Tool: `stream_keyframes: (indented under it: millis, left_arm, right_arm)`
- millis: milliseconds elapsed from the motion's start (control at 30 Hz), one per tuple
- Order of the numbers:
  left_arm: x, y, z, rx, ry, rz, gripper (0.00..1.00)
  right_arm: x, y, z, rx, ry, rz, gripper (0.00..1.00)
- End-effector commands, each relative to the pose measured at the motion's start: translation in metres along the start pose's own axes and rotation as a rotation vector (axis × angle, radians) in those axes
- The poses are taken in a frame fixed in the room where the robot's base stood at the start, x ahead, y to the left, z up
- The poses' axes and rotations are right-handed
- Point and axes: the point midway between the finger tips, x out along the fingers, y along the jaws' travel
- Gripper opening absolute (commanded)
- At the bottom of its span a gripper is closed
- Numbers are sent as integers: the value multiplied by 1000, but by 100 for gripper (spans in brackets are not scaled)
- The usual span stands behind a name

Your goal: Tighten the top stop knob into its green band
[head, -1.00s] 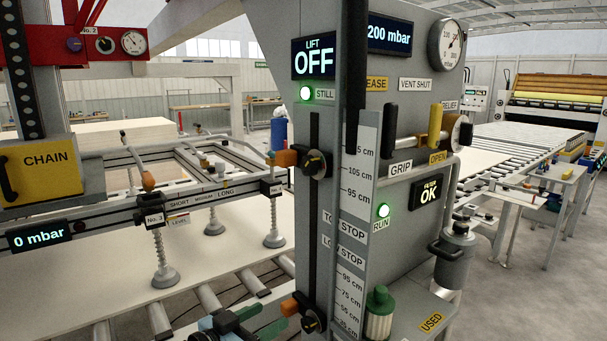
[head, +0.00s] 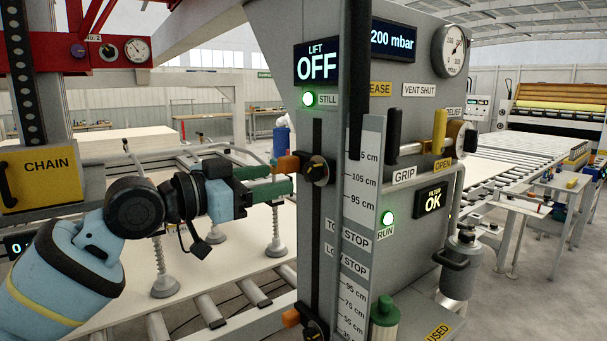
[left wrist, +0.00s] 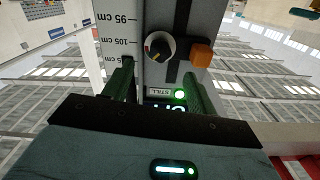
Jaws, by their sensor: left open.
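In the left wrist view the knob (left wrist: 160,47) shows a pale pointer mark and a small orange patch; I cannot make out a green band. My left gripper (head: 292,180) has green fingers and is open and empty, just left of the knob and slightly below it. In the left wrist view the gripper (left wrist: 159,72) has the knob ahead of the gap between its fingers, apart from them. My right gripper is not in view.
A height scale (head: 360,190) stands right of the slot. The lift display (head: 317,63) reads OFF above a green STILL lamp (head: 308,99). A lower orange block (head: 291,318) sits down the column. A dark vertical bar (head: 357,75) hangs right of the display.

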Motion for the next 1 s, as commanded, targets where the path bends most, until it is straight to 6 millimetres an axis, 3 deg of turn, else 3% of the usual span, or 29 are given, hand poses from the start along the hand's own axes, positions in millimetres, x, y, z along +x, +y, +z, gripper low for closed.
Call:
stream_keyframes:
  millis: [600, 1000]
  left_arm:
    - [70, 0, -1, -1, 1, 0, 57]
    - [78, 0, 1, -1, 0, -1, 57]
  right_arm:
    - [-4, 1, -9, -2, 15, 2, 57]
    - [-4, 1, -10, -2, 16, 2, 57]
